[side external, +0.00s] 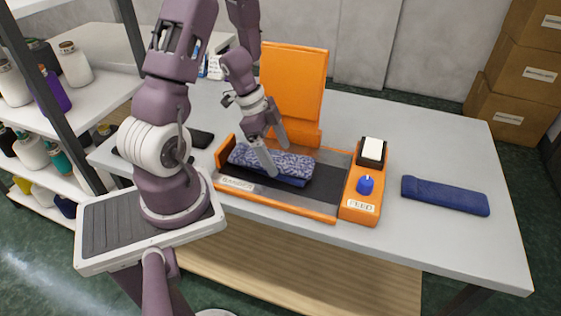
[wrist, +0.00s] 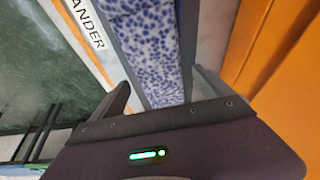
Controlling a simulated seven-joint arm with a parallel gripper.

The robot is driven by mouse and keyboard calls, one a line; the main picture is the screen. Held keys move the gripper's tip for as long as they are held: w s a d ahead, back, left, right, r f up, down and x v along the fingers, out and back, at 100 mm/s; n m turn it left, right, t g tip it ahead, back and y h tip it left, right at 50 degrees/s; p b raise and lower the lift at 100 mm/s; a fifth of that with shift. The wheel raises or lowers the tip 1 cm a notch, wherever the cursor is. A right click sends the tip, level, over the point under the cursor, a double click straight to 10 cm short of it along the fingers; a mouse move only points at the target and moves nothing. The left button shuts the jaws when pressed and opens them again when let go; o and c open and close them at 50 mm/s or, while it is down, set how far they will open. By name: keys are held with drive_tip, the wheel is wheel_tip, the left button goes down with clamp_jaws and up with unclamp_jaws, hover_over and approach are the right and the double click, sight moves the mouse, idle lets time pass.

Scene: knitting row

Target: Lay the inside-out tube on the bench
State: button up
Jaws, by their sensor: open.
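A speckled blue-and-white fabric tube (side external: 270,159) lies along the left part of the dark bed of an orange machine (side external: 285,202). A plain dark blue layer shows under its front edge. In the wrist view the speckled fabric (wrist: 150,48) runs up between my fingers. My gripper (side external: 276,152) is open, pointing down over the tube, with its fingers on either side of it; it also shows in the wrist view (wrist: 161,92). I cannot tell whether the fingers touch the fabric. A plain dark blue flat tube (side external: 445,196) lies on the grey bench (side external: 455,150) to the right.
The machine's orange panel (side external: 294,82) stands upright behind its bed. A blue knob (side external: 366,185) and a white-topped black block (side external: 372,152) are at its right end. A dark flat object (side external: 200,138) lies behind left. Bench around the plain blue tube is clear.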

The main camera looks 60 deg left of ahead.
sight(280, 158)
drive_tip(key=shift+w+d+f, duration=0.15)
drive_tip(key=shift+w+f, duration=0.05)
drive_tip(key=shift+f, duration=0.3)
drive_tip(key=c, duration=1.4)
wheel_tip(280, 158, up, 10)
drive_tip(key=f, duration=0.1)
drive_tip(key=w+d, duration=0.3)
drive_tip(key=w, duration=0.5)
drive_tip(key=w+d, duration=0.3)
drive_tip(key=w, duration=0.5)
drive_tip(key=w+d, duration=0.3)
drive_tip(key=d, duration=0.6)
drive_tip(key=w+d+f, duration=0.1)
drive_tip(key=w+d, duration=0.3)
drive_tip(key=d, duration=0.6)
drive_tip(key=w+d+f, duration=0.1)
drive_tip(key=w+d, duration=0.3)
drive_tip(key=d, duration=0.6)
drive_tip(key=shift+f+m, duration=0.25)
drive_tip(key=shift+m, duration=0.15)
